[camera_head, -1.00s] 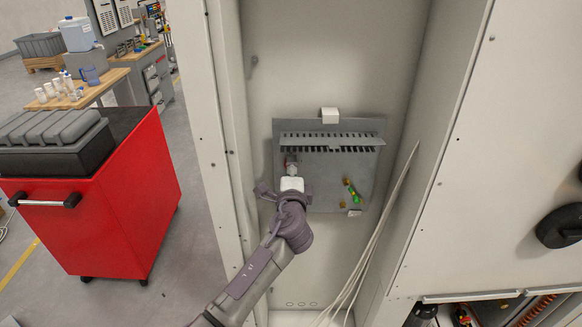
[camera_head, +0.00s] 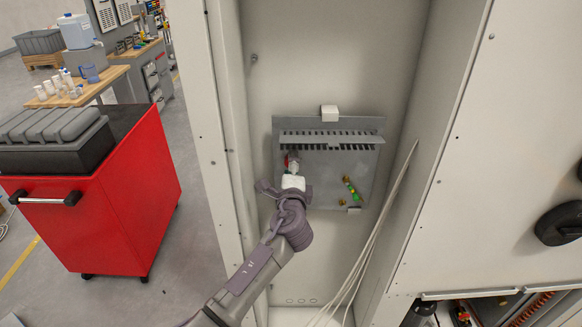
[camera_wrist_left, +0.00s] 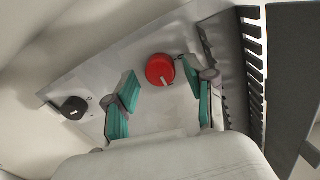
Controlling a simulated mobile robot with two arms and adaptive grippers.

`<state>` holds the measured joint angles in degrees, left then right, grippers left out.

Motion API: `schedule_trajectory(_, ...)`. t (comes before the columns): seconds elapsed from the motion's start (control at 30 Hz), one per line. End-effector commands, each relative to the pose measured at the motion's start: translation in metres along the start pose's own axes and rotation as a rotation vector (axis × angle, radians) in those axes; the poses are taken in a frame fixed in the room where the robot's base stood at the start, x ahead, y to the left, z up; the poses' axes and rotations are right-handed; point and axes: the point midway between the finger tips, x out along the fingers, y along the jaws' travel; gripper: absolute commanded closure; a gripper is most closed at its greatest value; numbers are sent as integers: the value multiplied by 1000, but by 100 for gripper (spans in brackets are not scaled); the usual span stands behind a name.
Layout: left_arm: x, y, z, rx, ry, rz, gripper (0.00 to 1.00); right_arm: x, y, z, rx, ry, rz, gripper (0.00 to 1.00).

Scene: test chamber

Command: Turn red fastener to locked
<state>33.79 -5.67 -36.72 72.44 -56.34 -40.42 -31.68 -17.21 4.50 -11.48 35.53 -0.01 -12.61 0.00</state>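The red fastener (camera_wrist_left: 160,69) is a round red knob with a short white mark on its face, on a grey panel (camera_head: 322,195) inside the tall cabinet. In the head view only a sliver of the red fastener (camera_head: 286,161) shows beside my fingers. My left gripper (camera_head: 292,167) is in front of the panel's left part. In the left wrist view its two teal-padded fingers (camera_wrist_left: 162,87) are apart, with the knob between and slightly beyond the tips. I see no clear contact with the knob. My right gripper is not in view.
A black knob (camera_wrist_left: 74,107) is on the panel in the left wrist view. A slotted grey rail (camera_head: 330,139) runs above the work area. Green and brass parts (camera_head: 352,190) are at right. Pale cables (camera_head: 372,245) hang along the cabinet's right side. A red cart (camera_head: 125,200) stands outside, left.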

Motion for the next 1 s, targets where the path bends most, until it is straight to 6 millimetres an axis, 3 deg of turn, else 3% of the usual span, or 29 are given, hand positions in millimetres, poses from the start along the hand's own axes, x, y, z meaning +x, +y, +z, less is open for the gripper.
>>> schedule_trajectory(0.4, -9, 0, 0, -2, 0, -1, 43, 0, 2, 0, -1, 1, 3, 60)
schedule_trajectory(0.57, -35, 0, 0, -4, 1, 0, 43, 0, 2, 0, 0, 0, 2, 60)
schedule_trajectory(0.8, -86, 1, 0, -3, 1, 1, 43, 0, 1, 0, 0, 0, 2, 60)
schedule_trajectory(1.0, -113, 1, 0, -2, 1, 1, 43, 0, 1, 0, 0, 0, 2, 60)
